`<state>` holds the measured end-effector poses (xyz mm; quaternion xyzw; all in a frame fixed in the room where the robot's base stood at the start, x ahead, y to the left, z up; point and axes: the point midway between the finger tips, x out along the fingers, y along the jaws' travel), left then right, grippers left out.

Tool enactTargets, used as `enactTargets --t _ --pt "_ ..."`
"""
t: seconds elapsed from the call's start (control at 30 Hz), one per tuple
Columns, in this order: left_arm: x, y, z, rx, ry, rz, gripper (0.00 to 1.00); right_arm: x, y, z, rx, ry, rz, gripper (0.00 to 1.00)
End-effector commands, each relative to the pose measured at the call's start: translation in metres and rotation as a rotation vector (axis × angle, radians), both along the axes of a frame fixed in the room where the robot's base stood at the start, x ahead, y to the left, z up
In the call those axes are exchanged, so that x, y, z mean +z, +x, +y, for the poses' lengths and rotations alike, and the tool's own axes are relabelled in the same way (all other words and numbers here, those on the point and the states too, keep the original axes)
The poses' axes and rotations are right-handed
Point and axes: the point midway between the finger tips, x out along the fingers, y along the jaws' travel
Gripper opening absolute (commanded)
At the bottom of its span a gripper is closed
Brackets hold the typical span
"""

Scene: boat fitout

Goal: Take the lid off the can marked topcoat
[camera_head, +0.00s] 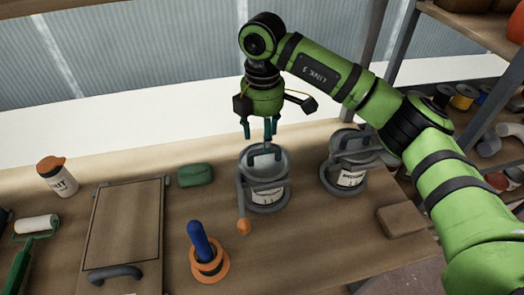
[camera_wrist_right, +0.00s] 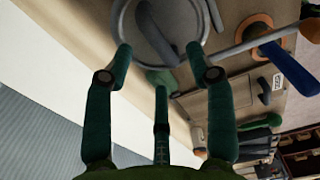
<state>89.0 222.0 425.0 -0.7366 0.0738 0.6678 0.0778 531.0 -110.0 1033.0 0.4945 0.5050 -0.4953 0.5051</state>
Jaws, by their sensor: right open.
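Two grey cans with pale labels stand on the wooden bench: a middle can (camera_head: 282,190) and a right can (camera_head: 335,183). The label print is too small for me to tell which one says topcoat. Each has a lid with a raised bar handle on top; the middle can's lid (camera_head: 248,157) is on. My right gripper (camera_head: 259,139) is open just above that lid, fingers pointing down. In the right wrist view, the lid (camera_wrist_right: 183,12) and its bar handle lie just beyond the open fingertips (camera_wrist_right: 158,53). My left gripper is not in view.
An orange-tipped rod (camera_head: 243,226) hangs at the middle can's front left. A brown block (camera_head: 402,221) lies right.

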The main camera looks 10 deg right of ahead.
Motion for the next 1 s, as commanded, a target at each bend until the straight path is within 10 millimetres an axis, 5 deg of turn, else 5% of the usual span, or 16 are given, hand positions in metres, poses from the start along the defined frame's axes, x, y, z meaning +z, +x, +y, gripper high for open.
enactTargets --t 0.4,0.67,0.8,1.0 --pt "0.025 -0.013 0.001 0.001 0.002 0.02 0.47 -0.052 0.004 -0.004 -0.001 0.0 0.001 0.56" --pt "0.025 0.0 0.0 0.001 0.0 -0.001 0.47 -0.056 0.005 -0.004 0.0 0.0 -0.001 0.56" --pt "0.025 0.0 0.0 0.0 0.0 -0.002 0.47 -0.056 0.005 -0.004 0.0 0.0 -0.001 0.04" --pt "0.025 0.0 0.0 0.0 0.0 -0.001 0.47 -0.055 0.005 -0.004 0.0 0.001 -0.001 0.0"
